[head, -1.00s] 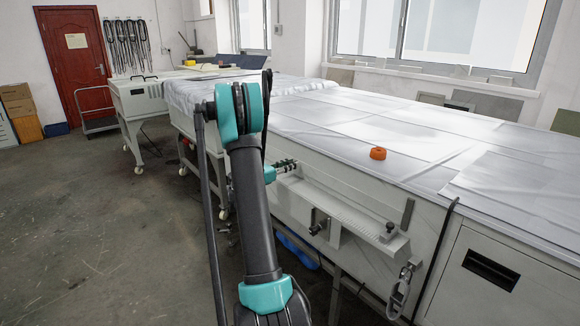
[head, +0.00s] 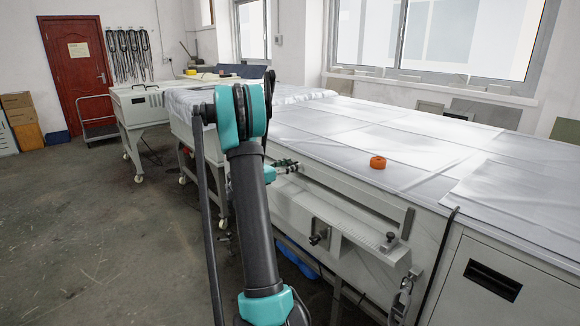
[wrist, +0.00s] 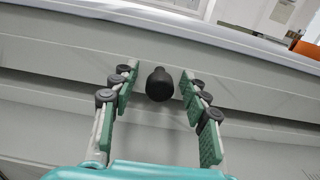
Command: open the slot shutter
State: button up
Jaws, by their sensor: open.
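The slot shutter appears to be the long pale strip (head: 350,202) along the front of the white machine. In the wrist view a round black knob (wrist: 159,84) sticks out from the pale front panel (wrist: 60,60). My gripper (head: 287,165) is at the far left end of that strip in the head view. Its green-padded fingers are open, one on each side of the knob, with visible gaps on both sides. Whether the fingertips reach past the knob in depth I cannot tell. My arm hides part of the machine's front.
An orange roll (head: 378,162) lies on the machine's sheet-covered top (head: 440,150). Below the strip a ledge (head: 345,228) with a crank handle (head: 318,235) juts out. A black cable (head: 437,258) hangs at the right. The floor (head: 90,240) at left is clear.

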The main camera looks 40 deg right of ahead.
jog(key=shift+a, duration=0.1)
jog(key=a, duration=1.1)
jog(key=shift+s+a, duration=0.4)
jog(key=shift+s, duration=0.05)
